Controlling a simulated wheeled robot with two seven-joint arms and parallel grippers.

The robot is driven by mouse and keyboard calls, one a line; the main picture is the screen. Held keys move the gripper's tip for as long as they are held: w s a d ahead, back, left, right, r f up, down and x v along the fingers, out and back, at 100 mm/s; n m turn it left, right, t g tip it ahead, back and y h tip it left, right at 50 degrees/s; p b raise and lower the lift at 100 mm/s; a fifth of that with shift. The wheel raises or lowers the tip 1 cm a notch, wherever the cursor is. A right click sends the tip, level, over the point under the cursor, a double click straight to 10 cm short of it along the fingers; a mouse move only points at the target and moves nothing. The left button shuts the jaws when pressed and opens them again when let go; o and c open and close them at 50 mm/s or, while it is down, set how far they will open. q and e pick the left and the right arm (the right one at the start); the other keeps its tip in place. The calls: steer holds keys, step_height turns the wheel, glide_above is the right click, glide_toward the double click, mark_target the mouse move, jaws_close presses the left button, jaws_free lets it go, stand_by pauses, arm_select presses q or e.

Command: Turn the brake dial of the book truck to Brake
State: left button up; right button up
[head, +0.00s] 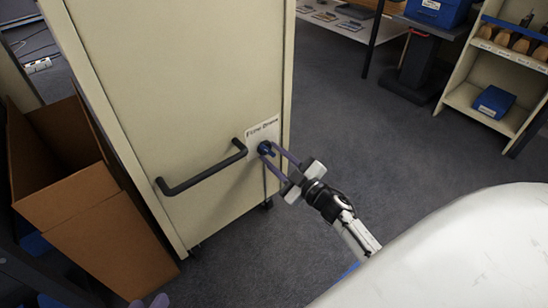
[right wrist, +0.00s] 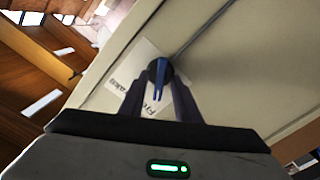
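The book truck (head: 190,90) is a tall cream cabinet with a black bar handle (head: 205,170) on its end panel. The brake dial (head: 264,148) is a dark round knob with a blue grip, just below a white label (head: 263,128) reading Free and Brake. In the right wrist view the dial (right wrist: 159,70) sits between the fingertips. My right gripper (head: 270,152) is open around the dial, with gaps visible beside the blue grip. I cannot tell which word the dial points to.
An open cardboard box (head: 95,235) stands against the truck's left side. A cream shelf (head: 490,98) with a blue box (head: 494,102) is at the upper right. The grey carpet (head: 365,130) right of the truck is clear.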

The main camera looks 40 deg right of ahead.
steer(key=shift+c, duration=0.2)
jaws_close()
